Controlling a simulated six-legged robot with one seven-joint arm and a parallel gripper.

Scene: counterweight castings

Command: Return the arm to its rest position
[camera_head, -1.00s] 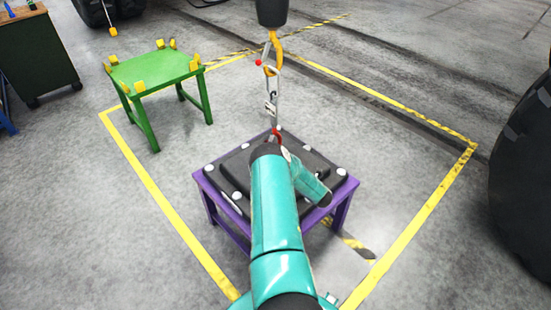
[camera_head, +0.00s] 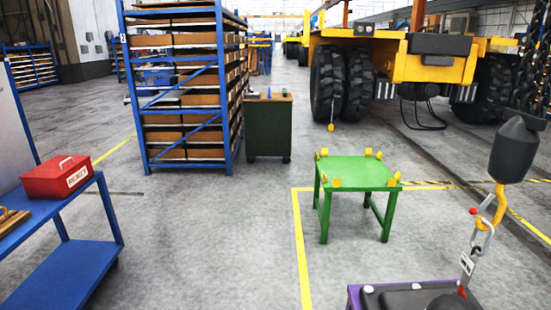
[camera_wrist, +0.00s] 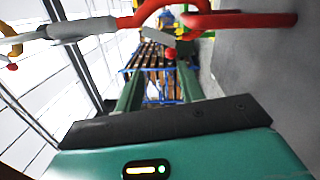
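My gripper (camera_wrist: 160,78) shows in the wrist view with its two green fingers apart and nothing between them. Just beyond the fingertips are a red hook (camera_wrist: 240,20) and a grey link part with a red ball (camera_wrist: 170,53); I see no contact with them. In the head view the crane's yellow hook (camera_head: 497,207) hangs under a dark hook block (camera_head: 513,150) at the right. A metal link (camera_head: 467,263) hangs from it down to the dark casting (camera_head: 395,297) on the purple stand (camera_head: 354,298). The casting is mostly cut off. My gripper is not clearly visible in the head view.
A green stand (camera_head: 357,174) with yellow corner blocks stands empty inside yellow floor lines. A blue cart (camera_head: 75,270) with a red toolbox (camera_head: 57,177) is at the left. A blue shelf rack (camera_head: 185,90), a dark green cabinet (camera_head: 268,127) and a yellow truck (camera_head: 430,62) stand behind.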

